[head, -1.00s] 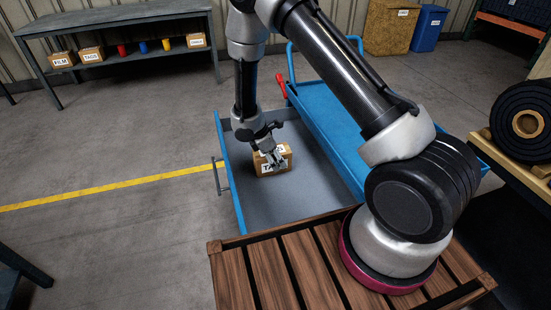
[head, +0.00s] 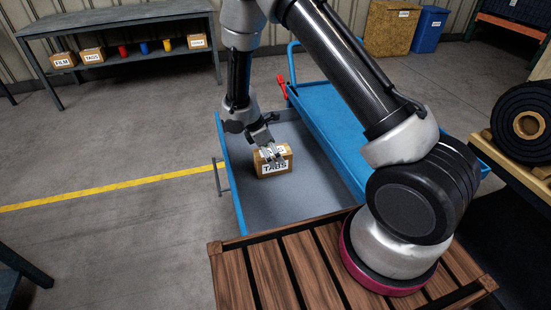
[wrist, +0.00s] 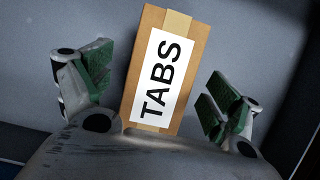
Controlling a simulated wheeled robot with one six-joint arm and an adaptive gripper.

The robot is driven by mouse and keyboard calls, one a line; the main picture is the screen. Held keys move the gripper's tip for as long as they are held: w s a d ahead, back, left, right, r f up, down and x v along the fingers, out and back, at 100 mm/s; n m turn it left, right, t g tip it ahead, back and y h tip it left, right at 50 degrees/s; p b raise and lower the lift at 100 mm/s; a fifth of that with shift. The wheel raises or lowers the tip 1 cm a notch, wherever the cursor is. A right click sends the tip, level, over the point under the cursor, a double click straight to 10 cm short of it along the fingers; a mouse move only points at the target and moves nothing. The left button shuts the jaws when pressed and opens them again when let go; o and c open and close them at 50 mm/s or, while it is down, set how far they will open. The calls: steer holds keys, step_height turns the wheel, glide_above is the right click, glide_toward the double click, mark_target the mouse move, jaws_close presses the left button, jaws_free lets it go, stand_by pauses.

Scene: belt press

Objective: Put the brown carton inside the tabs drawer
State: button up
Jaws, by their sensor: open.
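The brown carton (head: 273,161) with a white TABS label rests on the grey floor of the open blue-sided drawer (head: 285,206). My gripper (head: 272,152) is just above and behind the carton in the head view, partly overlapping its top edge. In the wrist view the carton (wrist: 166,72) stands between the two spread fingers of my gripper (wrist: 155,88), with clear gaps on both sides. The gripper is open and holds nothing.
The blue cart top (head: 335,125) borders the drawer on the right. A slatted wooden surface (head: 290,265) lies at the near edge, under my arm. A shelf bench (head: 120,20) at the far left bears small cartons and coloured cups. Floor left of the drawer is clear.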

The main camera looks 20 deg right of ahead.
steer(key=v, duration=0.8)
steer(key=shift+d+r, duration=0.1)
steer(key=shift+r, duration=0.2)
steer(key=s+d+r+m+y, duration=0.1)
steer(key=s+d+r+m, duration=0.2)
steer(key=r, duration=0.4)
steer(key=s+d+r+m+t, duration=0.1)
steer(key=d+r+m, duration=0.1)
steer(key=d+r, duration=0.35)
steer(key=s+d+r+m+y, duration=0.1)
steer(key=s+d+r+m, duration=0.2)
steer(key=r, duration=0.5)
steer(key=s+d+r+m+t, duration=0.1)
steer(key=s+d+r+m, duration=0.1)
steer(key=s, duration=0.5)
steer(key=s+d+r+m+t+y, duration=0.1)
steer(key=s+d+r+m, duration=0.1)
steer(key=s+r+m, duration=0.2)
steer(key=s+d+r+m+t+y, duration=0.1)
steer(key=s+d+r+m, duration=0.2)
steer(key=s, duration=0.7)
steer(key=shift+s+r+m, duration=0.35)
steer(key=shift+r+m, duration=0.15)
steer(key=shift+r, duration=0.15)
steer(key=shift+a, duration=0.1)
